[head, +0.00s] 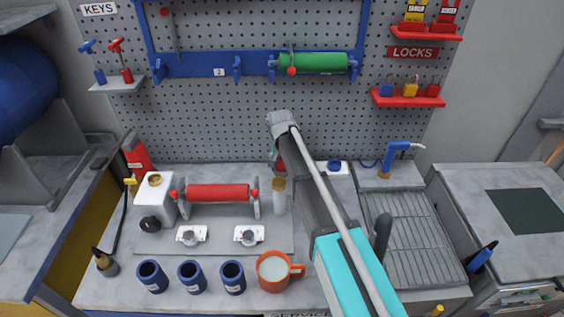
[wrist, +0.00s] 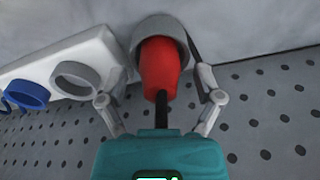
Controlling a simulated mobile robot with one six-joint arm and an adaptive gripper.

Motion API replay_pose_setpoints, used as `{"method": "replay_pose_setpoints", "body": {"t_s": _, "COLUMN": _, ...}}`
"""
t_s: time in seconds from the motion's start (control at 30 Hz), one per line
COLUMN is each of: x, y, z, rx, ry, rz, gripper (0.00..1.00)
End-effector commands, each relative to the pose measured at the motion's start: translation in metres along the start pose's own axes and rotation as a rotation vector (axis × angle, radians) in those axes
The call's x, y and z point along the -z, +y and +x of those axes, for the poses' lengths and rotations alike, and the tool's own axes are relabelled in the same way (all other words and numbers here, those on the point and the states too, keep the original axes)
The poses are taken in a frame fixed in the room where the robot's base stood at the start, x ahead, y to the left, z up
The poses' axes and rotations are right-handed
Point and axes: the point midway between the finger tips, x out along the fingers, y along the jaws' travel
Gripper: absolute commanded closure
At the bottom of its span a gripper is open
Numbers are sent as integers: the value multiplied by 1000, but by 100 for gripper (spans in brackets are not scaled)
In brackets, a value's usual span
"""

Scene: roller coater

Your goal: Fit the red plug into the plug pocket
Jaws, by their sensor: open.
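In the wrist view the red plug (wrist: 160,68) has its far end inside a round grey cup (wrist: 160,28), which looks like the plug pocket. How deep it sits I cannot tell. A black stem (wrist: 161,110) runs from the plug towards my gripper. My gripper (wrist: 160,100) is open, with one finger on each side of the plug and stem and gaps visible between. In the head view my arm hides most of the gripper; a small red patch (head: 281,166) shows beside it, probably the plug.
A white block (wrist: 95,55) with a grey ring (wrist: 76,80) and a blue ring (wrist: 27,95) is beside the cup. On the bench are a red roller (head: 218,193), an orange mug (head: 272,272), several blue cups (head: 191,277) and a ridged tray (head: 412,230). The pegboard (head: 230,120) is behind.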

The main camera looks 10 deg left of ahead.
Motion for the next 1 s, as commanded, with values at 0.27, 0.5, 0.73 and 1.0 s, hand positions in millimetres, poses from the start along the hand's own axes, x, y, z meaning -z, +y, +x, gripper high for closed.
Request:
{"method": "replay_pose_setpoints", "body": {"t_s": 0.27, "x": 1, "y": 0, "z": -12, "rx": 0, "ry": 0, "rz": 0, "gripper": 16}}
{"method": "replay_pose_setpoints", "body": {"t_s": 0.5, "x": 1, "y": 0, "z": -32, "rx": 0, "ry": 0, "rz": 0, "gripper": 16}}
{"method": "replay_pose_setpoints", "body": {"t_s": 0.73, "x": 1, "y": 0, "z": -51, "rx": 0, "ry": 0, "rz": 1, "gripper": 16}}
{"method": "replay_pose_setpoints", "body": {"t_s": 1.0, "x": 1, "y": 1, "z": -70, "rx": 0, "ry": 0, "rz": 1, "gripper": 16}}
